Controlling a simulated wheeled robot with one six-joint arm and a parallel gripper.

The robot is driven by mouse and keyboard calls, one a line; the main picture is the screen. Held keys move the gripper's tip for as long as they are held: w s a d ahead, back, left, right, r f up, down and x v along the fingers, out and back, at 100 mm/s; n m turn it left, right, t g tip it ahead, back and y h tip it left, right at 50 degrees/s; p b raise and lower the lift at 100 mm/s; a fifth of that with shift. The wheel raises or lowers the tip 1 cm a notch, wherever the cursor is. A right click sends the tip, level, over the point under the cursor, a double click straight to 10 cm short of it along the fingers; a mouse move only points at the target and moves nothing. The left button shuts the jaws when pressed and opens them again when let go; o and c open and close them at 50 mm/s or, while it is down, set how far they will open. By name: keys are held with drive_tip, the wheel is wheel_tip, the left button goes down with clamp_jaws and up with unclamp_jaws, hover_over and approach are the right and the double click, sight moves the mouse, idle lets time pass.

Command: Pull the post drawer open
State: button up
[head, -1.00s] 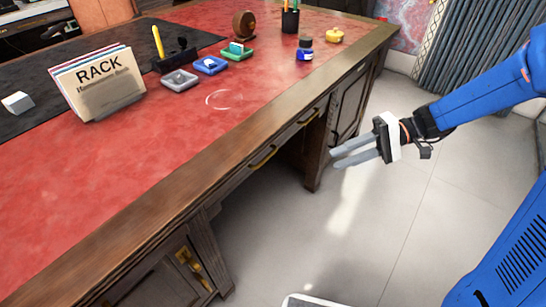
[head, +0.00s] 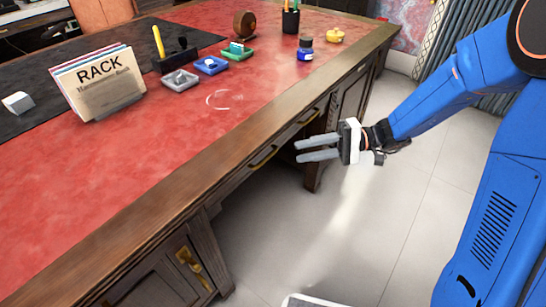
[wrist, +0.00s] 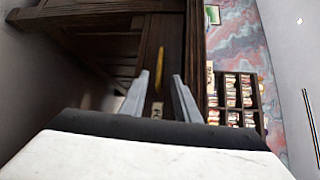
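The desk's front apron has a brass bar handle (head: 262,158) near its middle and another handle (head: 308,117) further along to the right. The drawer fronts there look flush and shut. I cannot tell from any label which is the post drawer. My gripper (head: 297,151) is open and empty, out in front of the apron and pointing at the desk. In the wrist view a brass handle (wrist: 159,70) shows between the two spread fingers (wrist: 160,78), ahead of them and apart from them. A small pale plate (wrist: 157,109) lies on the wood in line with it.
The red leather desktop (head: 150,170) holds a letter rack (head: 105,85), small trays (head: 211,66), an ink bottle (head: 305,48) and a pen cup (head: 291,20). A cabinet door with a brass fitting (head: 190,262) is at lower left.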

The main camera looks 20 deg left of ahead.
drive_tip(key=x, duration=0.9)
drive_tip(key=shift+s+a, duration=0.2)
drive_tip(key=shift+a, duration=0.15)
clamp_jaws()
